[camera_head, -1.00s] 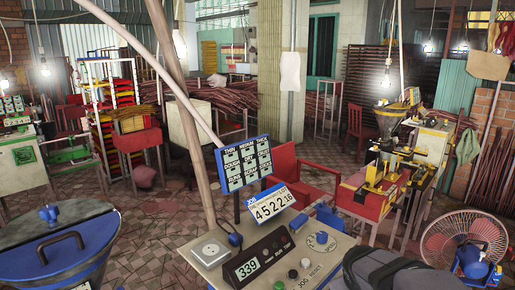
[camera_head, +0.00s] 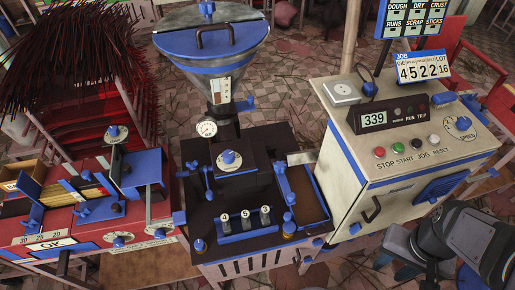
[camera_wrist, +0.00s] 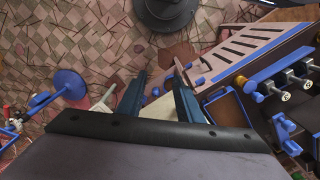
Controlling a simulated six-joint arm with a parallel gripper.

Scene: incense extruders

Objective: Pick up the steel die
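Several small steel cylinders with labelled round ends sit in a blue rack at the front of the extruder; the head view shows a left one (camera_head: 226,226), a middle one (camera_head: 246,223) and a right one (camera_head: 265,218). I cannot tell which is the steel die, and the labels are too small to read surely. Steel pieces also show at the right edge of the wrist view (camera_wrist: 292,77). My gripper (camera_wrist: 160,73) is open and empty, its two dark fingers apart over the floor and cabinet edge, to the left of the rack.
The extruder has a large blue-rimmed hopper (camera_head: 210,50) and a gauge (camera_head: 207,128). A control cabinet (camera_head: 400,145) stands to its right. A red bench (camera_head: 70,228) with blue fixtures and dark sticks is to the left. A blue-edged tray (camera_head: 304,190) lies beside the rack.

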